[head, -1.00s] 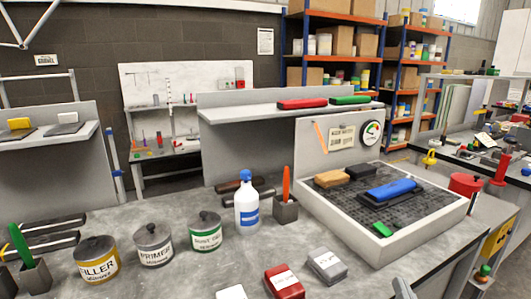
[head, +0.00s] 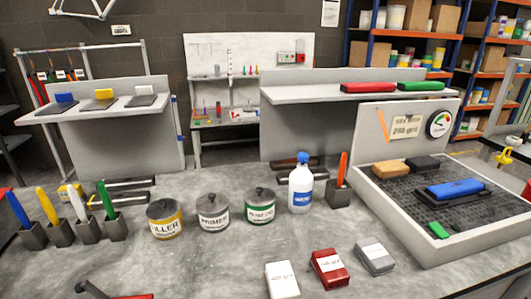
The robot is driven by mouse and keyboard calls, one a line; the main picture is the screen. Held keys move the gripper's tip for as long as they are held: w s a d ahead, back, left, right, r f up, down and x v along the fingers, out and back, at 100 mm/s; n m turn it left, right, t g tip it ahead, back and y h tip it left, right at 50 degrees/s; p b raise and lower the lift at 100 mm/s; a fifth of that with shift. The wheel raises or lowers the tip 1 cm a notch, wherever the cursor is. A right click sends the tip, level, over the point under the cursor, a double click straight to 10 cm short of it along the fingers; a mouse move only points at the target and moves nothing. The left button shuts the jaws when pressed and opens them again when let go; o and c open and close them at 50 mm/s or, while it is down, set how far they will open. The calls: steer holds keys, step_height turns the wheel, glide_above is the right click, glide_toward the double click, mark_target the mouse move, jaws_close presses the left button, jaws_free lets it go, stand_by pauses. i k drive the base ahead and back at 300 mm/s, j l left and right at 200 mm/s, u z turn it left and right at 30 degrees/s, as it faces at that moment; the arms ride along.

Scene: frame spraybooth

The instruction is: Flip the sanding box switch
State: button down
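The sanding box (head: 420,247) is a shallow grey tray with a dark perforated top, at the right in the head view. The box's right end is cut off by the picture edge. My gripper is not in view.
Paint cans (head: 213,212), a white bottle (head: 301,186) and a holder with an orange tool (head: 340,190) stand left of the box. White, red (head: 328,268) and grey blocks lie at the front. A black-and-red item (head: 120,296) shows at the bottom left.

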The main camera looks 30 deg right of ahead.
mark_target(435, 227)
steer(key=k+j+z, duration=0.15)
steer(key=z, duration=0.75)
